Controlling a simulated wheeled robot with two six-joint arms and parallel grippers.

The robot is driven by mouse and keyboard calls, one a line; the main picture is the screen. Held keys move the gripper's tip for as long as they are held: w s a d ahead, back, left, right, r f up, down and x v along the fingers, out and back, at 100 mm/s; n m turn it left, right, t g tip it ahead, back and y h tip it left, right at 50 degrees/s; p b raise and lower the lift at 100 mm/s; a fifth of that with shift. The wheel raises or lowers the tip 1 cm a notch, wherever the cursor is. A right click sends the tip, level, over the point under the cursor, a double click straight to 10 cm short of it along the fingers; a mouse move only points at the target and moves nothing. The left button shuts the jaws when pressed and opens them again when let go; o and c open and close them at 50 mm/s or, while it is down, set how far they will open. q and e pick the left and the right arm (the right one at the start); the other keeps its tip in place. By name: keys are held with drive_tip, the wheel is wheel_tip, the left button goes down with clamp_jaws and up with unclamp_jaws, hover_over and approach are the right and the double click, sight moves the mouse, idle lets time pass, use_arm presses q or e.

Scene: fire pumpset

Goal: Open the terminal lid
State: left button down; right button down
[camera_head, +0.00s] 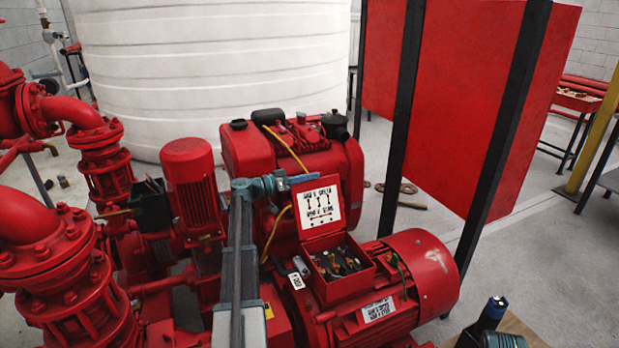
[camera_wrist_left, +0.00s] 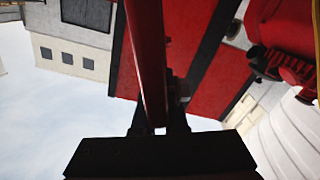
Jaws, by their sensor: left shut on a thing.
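The red terminal lid (camera_head: 309,228) stands raised at the back of the open terminal box (camera_head: 374,283) on the motor. A white wiring diagram is on its inner face. Terminals and wires show inside the box. My left gripper (camera_head: 306,179) is at the lid's top left edge, shut on it. In the left wrist view, the lid shows nearly edge-on as a red strip (camera_wrist_left: 147,50) running down between the dark fingers (camera_wrist_left: 160,126). The exact finger contact is small and partly hidden in the head view.
The red motor (camera_head: 425,262) lies right of the box. Red pipes and flanges (camera_head: 70,240) fill the left. A red engine (camera_head: 250,150) and white tank (camera_head: 210,70) stand behind. A red panel (camera_head: 455,100) with dark posts rises at right. Open floor (camera_head: 545,225) lies beyond it.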

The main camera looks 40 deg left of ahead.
idle(0.4)
use_arm(q)
drive_tip(key=shift+m, duration=0.6)
drive_tip(key=d, duration=0.1)
drive_tip(key=s+d+p, duration=0.1)
drive_tip(key=s+d+r, duration=0.1)
drive_tip(key=d, duration=0.1)
drive_tip(key=shift+r, duration=0.1)
drive_tip(key=c, duration=1)
unclamp_jaws()
drive_tip(key=shift+o, duration=0.2)
drive_tip(key=shift+a, duration=0.1)
drive_tip(key=v, duration=1.4)
